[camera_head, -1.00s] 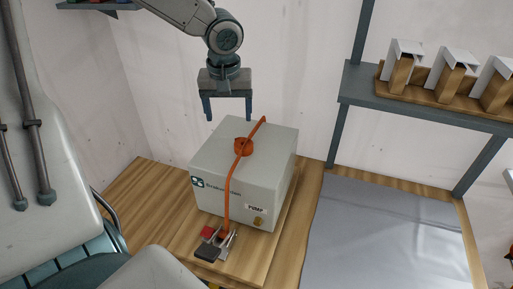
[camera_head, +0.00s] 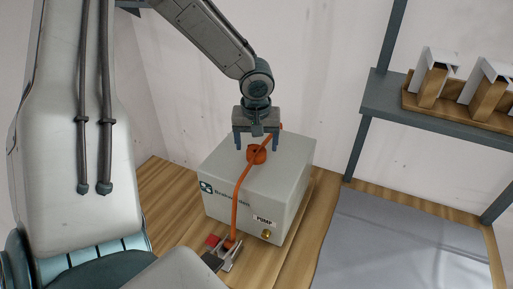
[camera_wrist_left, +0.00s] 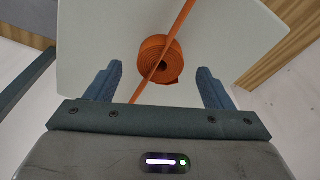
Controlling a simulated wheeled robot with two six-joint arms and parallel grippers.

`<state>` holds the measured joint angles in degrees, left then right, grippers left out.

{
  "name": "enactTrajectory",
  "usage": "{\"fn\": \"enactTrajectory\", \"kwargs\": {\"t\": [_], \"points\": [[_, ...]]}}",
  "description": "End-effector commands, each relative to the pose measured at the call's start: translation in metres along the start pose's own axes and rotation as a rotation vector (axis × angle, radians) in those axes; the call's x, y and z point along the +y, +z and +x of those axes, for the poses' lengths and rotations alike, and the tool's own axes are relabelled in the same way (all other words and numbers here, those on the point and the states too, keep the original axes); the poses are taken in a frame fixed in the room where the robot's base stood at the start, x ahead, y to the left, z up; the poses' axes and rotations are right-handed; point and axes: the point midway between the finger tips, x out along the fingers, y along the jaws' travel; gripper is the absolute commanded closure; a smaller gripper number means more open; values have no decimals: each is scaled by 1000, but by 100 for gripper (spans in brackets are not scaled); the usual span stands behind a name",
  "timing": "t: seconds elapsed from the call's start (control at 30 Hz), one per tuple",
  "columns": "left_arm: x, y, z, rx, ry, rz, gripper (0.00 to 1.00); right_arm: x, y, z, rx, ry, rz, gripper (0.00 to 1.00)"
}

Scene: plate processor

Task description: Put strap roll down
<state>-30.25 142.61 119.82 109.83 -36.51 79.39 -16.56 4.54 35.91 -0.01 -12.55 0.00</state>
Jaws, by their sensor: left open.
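The orange strap roll (camera_head: 257,155) rests on top of the grey pump box (camera_head: 232,170). An orange strap (camera_head: 237,202) runs over the box top and down its front to a metal buckle (camera_head: 228,256) on the wooden surface. My left gripper (camera_head: 257,146) is open and empty, pointing down over the far part of the box top. In the left wrist view the strap roll (camera_wrist_left: 160,60) lies ahead, between the lines of the two open fingers (camera_wrist_left: 160,85), and does not touch them.
A grey mat (camera_head: 400,240) lies to the right of the box. A shelf (camera_head: 430,120) with a wooden rack (camera_head: 460,108) of white-and-brown pieces stands at the upper right. A white wall is behind the box. Bare wooden table (camera_head: 170,195) shows left of the box.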

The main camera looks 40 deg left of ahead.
Motion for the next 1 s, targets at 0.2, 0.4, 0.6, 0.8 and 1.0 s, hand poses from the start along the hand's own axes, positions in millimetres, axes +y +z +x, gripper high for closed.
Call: {"fn": "enactTrajectory", "kwargs": {"t": [0.2, 0.4, 0.6, 0.8, 1.0], "points": [[-1, 0, 21, -1, -1, 1, 25, 3, 4, -5, -7, 3, -1, 100], [0, 1, 25, 0, 1, -1, 25, 3, 18, -6, -24, 2, -2, 100], [0, 1, 24, 0, 0, 0, 46, 2, 19, -6, -26, 2, -2, 100], [0, 0, 24, 0, 1, 0, 78, 2, 16, -6, -22, 2, -2, 100], [0, 0, 24, 0, 1, 0, 79, 0, 13, -5, -18, 0, -1, 100]]}}
